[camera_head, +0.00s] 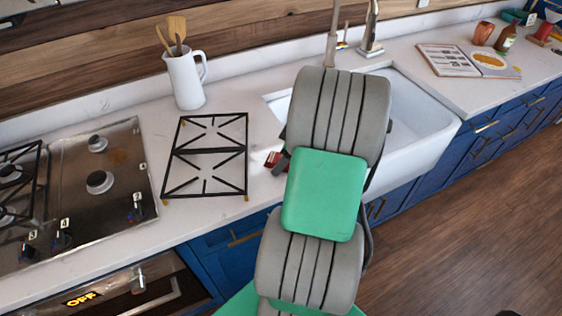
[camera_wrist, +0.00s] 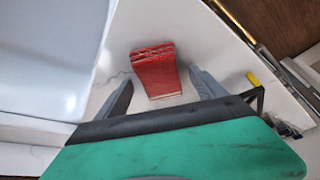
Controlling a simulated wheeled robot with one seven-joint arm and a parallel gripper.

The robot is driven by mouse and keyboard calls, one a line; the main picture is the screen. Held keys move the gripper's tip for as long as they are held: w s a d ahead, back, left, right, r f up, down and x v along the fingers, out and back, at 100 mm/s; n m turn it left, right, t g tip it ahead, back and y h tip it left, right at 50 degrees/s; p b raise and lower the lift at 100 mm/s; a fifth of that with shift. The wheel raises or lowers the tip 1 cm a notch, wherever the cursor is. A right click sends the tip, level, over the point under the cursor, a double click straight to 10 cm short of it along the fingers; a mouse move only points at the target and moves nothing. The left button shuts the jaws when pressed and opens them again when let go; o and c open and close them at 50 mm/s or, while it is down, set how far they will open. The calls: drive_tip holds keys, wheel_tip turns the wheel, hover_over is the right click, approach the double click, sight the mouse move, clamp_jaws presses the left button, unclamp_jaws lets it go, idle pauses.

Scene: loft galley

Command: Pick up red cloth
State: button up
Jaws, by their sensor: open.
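The red cloth (camera_wrist: 157,75) lies folded on the white counter in the wrist view, with its layered edge at the top. My gripper (camera_wrist: 162,88) is open, with one finger on each side of the cloth, and neither finger visibly touches it. I cannot tell how far above the counter the fingertips are. In the head view only a small part of the red cloth (camera_head: 272,159) shows, between the black grate and the sink. My arm hides the rest of the cloth and most of my gripper there.
The white sink (camera_head: 415,135) is right of the cloth. A black grate (camera_head: 207,151) lies to its left, with a white jug (camera_head: 186,80) of wooden utensils behind. The stove (camera_head: 100,175) is further left. An open book (camera_head: 465,60) lies beyond the sink.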

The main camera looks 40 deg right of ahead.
sight(278, 158)
drive_tip(key=shift+c, duration=0.6)
drive_tip(key=c, duration=1.5)
drive_tip(key=shift+o, duration=0.2)
drive_tip(key=shift+r, duration=0.5)
drive_tip(key=v, duration=0.2)
drive_tip(key=b+v, duration=0.1)
drive_tip(key=shift+w+a+r, duration=0.15)
drive_tip(key=shift+a+r, duration=0.15)
drive_tip(key=s+a+r+b, duration=0.1)
drive_tip(key=s+a+r, duration=0.3)
drive_tip(key=s+r, duration=0.5)
drive_tip(key=s, duration=0.3)
drive_tip(key=shift+s+b, duration=0.3)
drive_tip(key=shift+s, duration=0.1)
drive_tip(key=o, duration=0.9)
drive_tip(key=c, duration=0.6)
